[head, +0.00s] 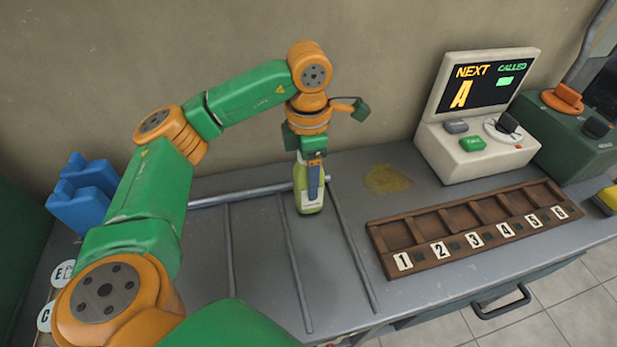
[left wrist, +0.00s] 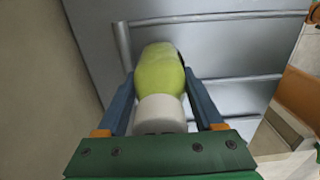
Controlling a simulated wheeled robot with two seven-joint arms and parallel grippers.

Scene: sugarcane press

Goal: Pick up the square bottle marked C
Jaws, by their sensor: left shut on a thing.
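A yellow-green bottle (head: 307,203) stands upright or nearly so in the railed lane area of the grey counter. My left gripper (head: 313,180) is above it, pointing down, with its blue fingers shut on it. In the left wrist view the bottle (left wrist: 159,72) with its white top lies between the two fingers (left wrist: 160,98). No letter on the bottle can be read, so I cannot tell whether it is the one marked C. Whether its base touches the counter is unclear. My right gripper is out of view.
A brown rack (head: 455,236) with slots numbered 1 to 6 lies to the right. Behind it stands a display unit (head: 480,110) reading "NEXT A". Blue holders (head: 85,195) and white E (head: 62,272) and C (head: 45,317) labels are at left. Metal rails (head: 295,265) divide the counter.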

